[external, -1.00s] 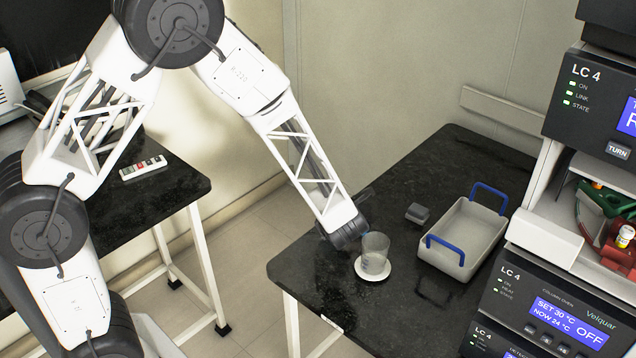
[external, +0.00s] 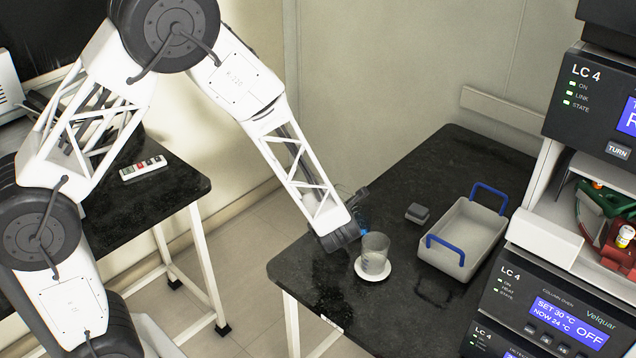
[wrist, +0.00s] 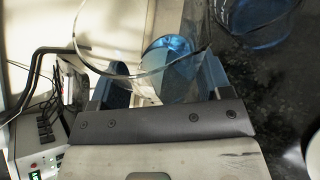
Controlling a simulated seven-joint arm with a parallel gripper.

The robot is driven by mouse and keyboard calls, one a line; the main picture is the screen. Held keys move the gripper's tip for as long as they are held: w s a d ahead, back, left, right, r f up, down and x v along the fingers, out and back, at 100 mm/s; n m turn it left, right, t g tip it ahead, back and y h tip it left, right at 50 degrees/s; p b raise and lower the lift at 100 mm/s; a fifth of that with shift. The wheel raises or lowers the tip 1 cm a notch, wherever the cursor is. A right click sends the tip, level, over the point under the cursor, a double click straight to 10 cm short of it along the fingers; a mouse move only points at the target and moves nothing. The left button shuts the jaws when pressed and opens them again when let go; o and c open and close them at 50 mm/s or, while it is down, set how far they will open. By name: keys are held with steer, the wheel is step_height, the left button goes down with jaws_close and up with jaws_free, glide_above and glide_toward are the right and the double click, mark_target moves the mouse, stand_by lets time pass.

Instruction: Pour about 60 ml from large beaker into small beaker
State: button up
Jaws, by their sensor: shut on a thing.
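My gripper (wrist: 165,88) is shut on a clear glass beaker (wrist: 130,62), which holds blue liquid (wrist: 168,58). Its wide rim faces the wrist camera; its exact tilt is hard to tell. In the external view my gripper (external: 345,231) is low over the black bench, and only a blue sliver of the held beaker (external: 363,228) shows beside it. A clear glass beaker (external: 375,246) stands upright on a white round disc (external: 374,275), just right of my gripper. In the wrist view, another glass vessel with blue liquid (wrist: 258,22) shows at the upper right, apart from the held one.
A grey tray with blue handles (external: 462,238) and a small grey block (external: 417,212) are to the right on the black bench (external: 320,285). Instrument stacks (external: 550,300) stand at the far right. A side table (external: 170,190) is at the left.

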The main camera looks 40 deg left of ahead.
steer(key=shift+s+a+f+n+t+h, duration=0.1)
steer(key=shift+s+a+f+n+t, duration=0.05)
steer(key=shift+f, duration=0.3)
steer(key=shift+s+a+f+n+t+h, duration=0.1)
steer(key=shift+s+f+n, duration=0.1)
steer(key=shift+f, duration=0.2)
steer(key=shift+s+a+f+n+t+h, duration=0.1)
steer(key=shift+a+f+n+t, duration=0.05)
steer(key=shift+f, duration=0.3)
steer(key=shift+s+a+f+n+t+h, duration=0.35)
steer(key=shift+s+a+n+t+h, duration=0.1)
steer(key=shift+n+t, duration=0.3)
steer(key=shift+s+a+f+n+t+h, duration=0.35)
steer(key=shift+n+t+h, duration=0.15)
steer(key=shift+n, duration=0.35)
steer(key=shift+t, duration=0.25)
